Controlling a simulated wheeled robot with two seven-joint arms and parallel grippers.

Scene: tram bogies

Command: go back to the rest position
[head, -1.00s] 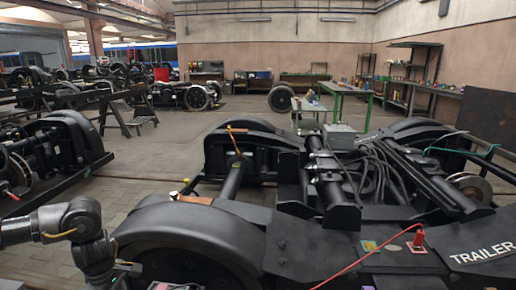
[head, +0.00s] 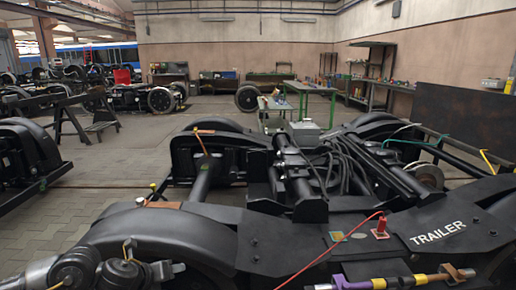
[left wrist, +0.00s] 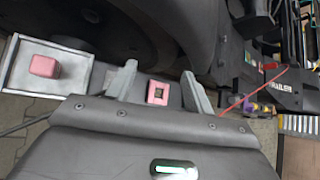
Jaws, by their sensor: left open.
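My left gripper (left wrist: 157,82) is open in the left wrist view, with its two fingers apart. A pink square piece with a dark opening (left wrist: 158,92) shows between the fingers, seemingly beyond them and not gripped. A pink block (left wrist: 45,66) sits in a shallow grey tray (left wrist: 82,48) to the left. In the head view my left arm comes in at the lower left corner, low beside the black wheel cover (head: 150,240); its fingers are hard to make out. My right gripper is not in view.
The black bogie marked TRAILER (head: 470,215) fills the foreground. A green table (head: 305,88) stands behind. Paved floor (head: 110,160) is clear at the left.

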